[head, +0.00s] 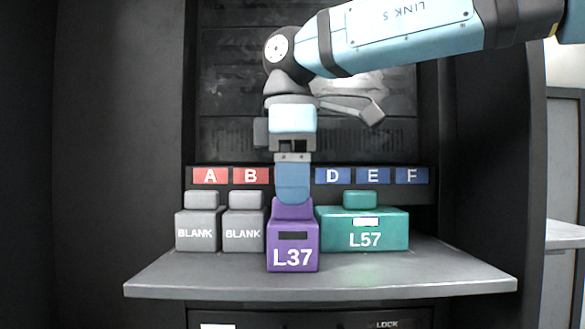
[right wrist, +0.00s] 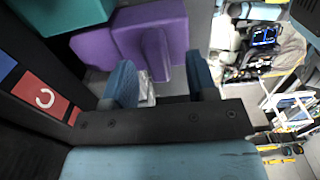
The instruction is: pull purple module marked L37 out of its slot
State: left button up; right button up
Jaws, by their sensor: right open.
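The purple module marked L37 (head: 293,238) stands upright on the grey shelf, its front further forward than the modules beside it. In the right wrist view the purple module (right wrist: 148,28) shows with its raised grip. My right gripper (head: 293,198) comes down from above over the grip of L37. In the right wrist view my right gripper (right wrist: 162,72) is open, with its two blue fingers apart on either side of the grip's end. I cannot tell whether either finger touches it. The gripper hides part of the grip in the head view. My left gripper is not in view.
Two grey BLANK modules (head: 198,230) stand left of L37; a wide teal L57 module (head: 362,240) stands close on its right. Red and blue letter labels (head: 332,176) line the back. The shelf's front strip (head: 420,280) is bare.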

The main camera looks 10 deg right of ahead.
notch_tip(320, 180, up, 14)
jog(key=b, duration=0.1)
jog(key=shift+f+b, duration=0.15)
jog(key=shift+b, duration=0.25)
dwell(0.4)
